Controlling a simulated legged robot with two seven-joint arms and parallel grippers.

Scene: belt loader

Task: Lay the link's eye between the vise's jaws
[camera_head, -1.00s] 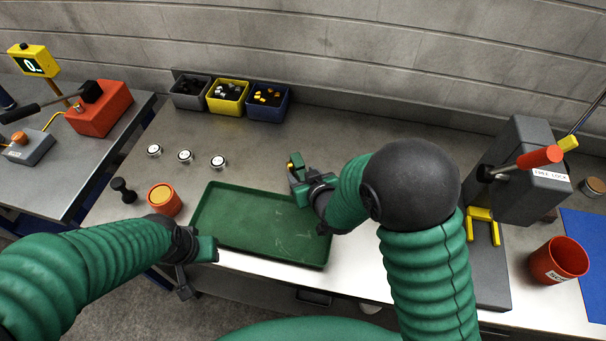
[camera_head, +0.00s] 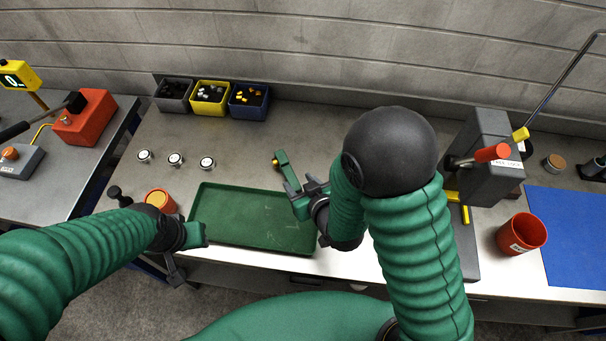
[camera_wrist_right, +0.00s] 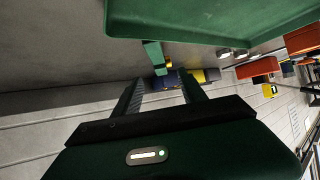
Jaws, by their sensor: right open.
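My right gripper (camera_head: 302,187) is open and empty above the bench, just behind the right end of the green tray. A green upright bar with a yellow tip (camera_head: 284,165) stands just beyond its fingers. In the right wrist view the bar (camera_wrist_right: 154,55) shows ahead between the two spread fingers (camera_wrist_right: 163,90), apart from them. I cannot tell if this bar is part of the vise. I cannot make out a link with an eye in either view. My left gripper (camera_head: 187,250) is at the bench's front edge by the tray's left end, its fingers unclear.
The green tray (camera_head: 250,242) looks empty. Grey (camera_head: 172,104), yellow (camera_head: 210,107) and blue (camera_head: 248,111) bins of small parts line the back. A grey press-like stand with a red handle (camera_head: 492,153) and a red cup (camera_head: 521,233) are at right. Three round discs lie left.

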